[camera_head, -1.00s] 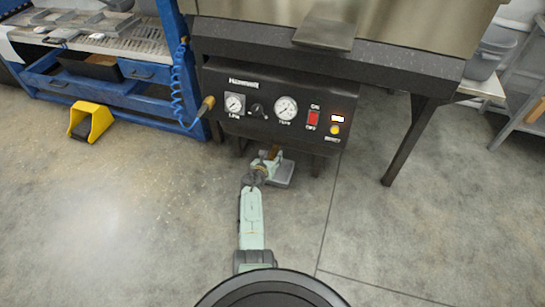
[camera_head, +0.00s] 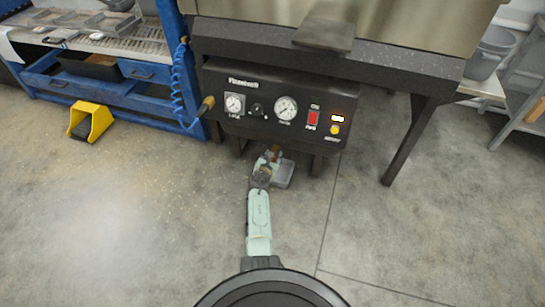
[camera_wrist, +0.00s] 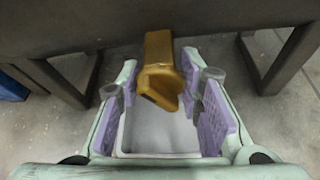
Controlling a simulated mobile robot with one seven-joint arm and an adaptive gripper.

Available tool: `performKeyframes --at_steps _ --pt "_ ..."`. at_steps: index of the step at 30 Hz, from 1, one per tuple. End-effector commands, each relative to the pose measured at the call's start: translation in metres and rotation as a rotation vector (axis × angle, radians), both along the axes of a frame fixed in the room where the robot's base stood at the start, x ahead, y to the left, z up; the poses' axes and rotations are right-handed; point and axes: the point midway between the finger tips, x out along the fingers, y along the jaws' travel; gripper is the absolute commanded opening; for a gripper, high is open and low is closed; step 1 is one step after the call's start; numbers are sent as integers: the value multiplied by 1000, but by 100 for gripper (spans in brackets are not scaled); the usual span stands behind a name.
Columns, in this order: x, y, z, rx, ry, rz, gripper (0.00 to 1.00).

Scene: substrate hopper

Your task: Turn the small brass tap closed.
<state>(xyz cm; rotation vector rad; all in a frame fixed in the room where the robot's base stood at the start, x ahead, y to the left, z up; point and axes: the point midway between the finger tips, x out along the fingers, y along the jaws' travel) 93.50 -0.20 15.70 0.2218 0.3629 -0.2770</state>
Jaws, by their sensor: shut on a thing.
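The small brass tap (camera_wrist: 160,71) sticks out from under the dark machine in the wrist view. It shows as a brass-coloured stub with a broader, angled end. My gripper (camera_wrist: 161,85) has its lilac-padded fingers on either side of it and is shut on it. The right finger lies close against the brass; contact at the left finger is hard to see. In the head view, my gripper (camera_head: 269,162) is below the front panel, and the tap (camera_head: 276,152) is a small brown-gold patch largely hidden by it.
A pale grey tray (camera_wrist: 160,134) sits below the tap. The black control panel (camera_head: 275,107) with gauges and a red switch is above. Dark machine legs (camera_wrist: 278,62) flank the tap. A yellow pedal (camera_head: 91,121) stands left; the front floor is clear.

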Motion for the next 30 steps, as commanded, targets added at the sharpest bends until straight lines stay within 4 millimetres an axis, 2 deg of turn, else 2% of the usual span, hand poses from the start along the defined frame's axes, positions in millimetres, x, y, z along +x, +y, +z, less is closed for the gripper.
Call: performKeyframes --at_steps 2,3,11,25,30 --pt "0 0 0 0 0 0 5" --pt "0 0 0 0 0 -1 36" --pt "0 0 0 -2 1 0 53" --pt "0 0 0 -9 3 0 54" --pt "1 2 1 -121 38 0 54"
